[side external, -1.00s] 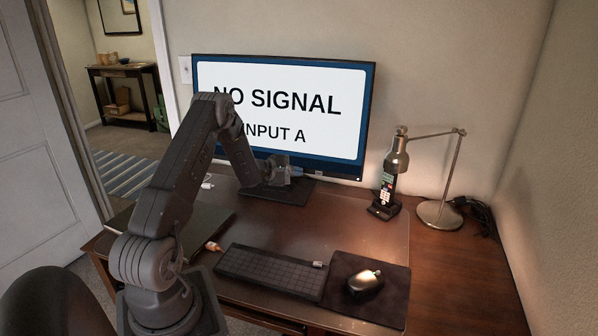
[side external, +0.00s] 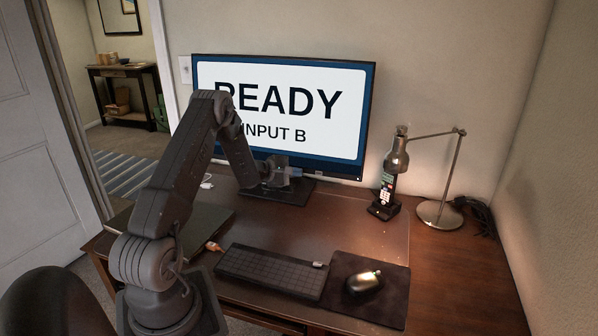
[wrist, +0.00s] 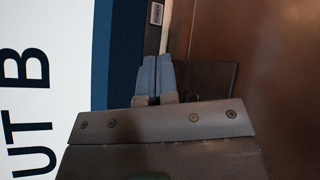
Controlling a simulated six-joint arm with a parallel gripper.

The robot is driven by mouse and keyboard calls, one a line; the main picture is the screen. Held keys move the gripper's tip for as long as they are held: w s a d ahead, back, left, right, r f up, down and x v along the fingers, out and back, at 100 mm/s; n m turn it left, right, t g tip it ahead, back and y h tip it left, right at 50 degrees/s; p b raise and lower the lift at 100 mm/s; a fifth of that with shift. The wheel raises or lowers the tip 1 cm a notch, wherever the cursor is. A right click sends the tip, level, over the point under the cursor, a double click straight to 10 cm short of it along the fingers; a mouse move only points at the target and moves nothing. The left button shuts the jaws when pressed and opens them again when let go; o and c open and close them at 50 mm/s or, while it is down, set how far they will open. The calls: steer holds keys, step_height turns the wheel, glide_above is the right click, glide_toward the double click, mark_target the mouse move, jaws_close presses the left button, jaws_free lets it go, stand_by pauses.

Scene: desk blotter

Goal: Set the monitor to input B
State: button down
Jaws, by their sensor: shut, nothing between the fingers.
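The monitor (side external: 310,95) stands at the back of the desk, and its screen reads "READY" and "INPUT B". In the wrist view the screen (wrist: 60,60) lies at the left, turned sideways, with "UT B" in sight. A small labelled button (wrist: 156,13) sits on the monitor's lower edge, beyond my fingertips. My gripper (side external: 296,172) is at the monitor's lower edge, in front of its stand. In the wrist view its two blue fingertips (wrist: 154,75) are together with nothing between them. I cannot tell whether they touch the bezel.
A keyboard (side external: 272,270) and a mouse (side external: 364,281) on a dark pad lie at the front of the desk. A cordless phone (side external: 385,196) and a desk lamp (side external: 440,213) stand right of the monitor. A laptop-like dark slab (side external: 205,229) lies at the left.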

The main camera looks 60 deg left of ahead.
steer(key=shift+s, duration=0.1)
steer(key=s+d, duration=0.3)
steer(key=shift+s+d+r, duration=0.25)
steer(key=shift+d+r, duration=0.05)
steer(key=shift+r, duration=0.1)
stand_by(0.4)
stand_by(0.4)
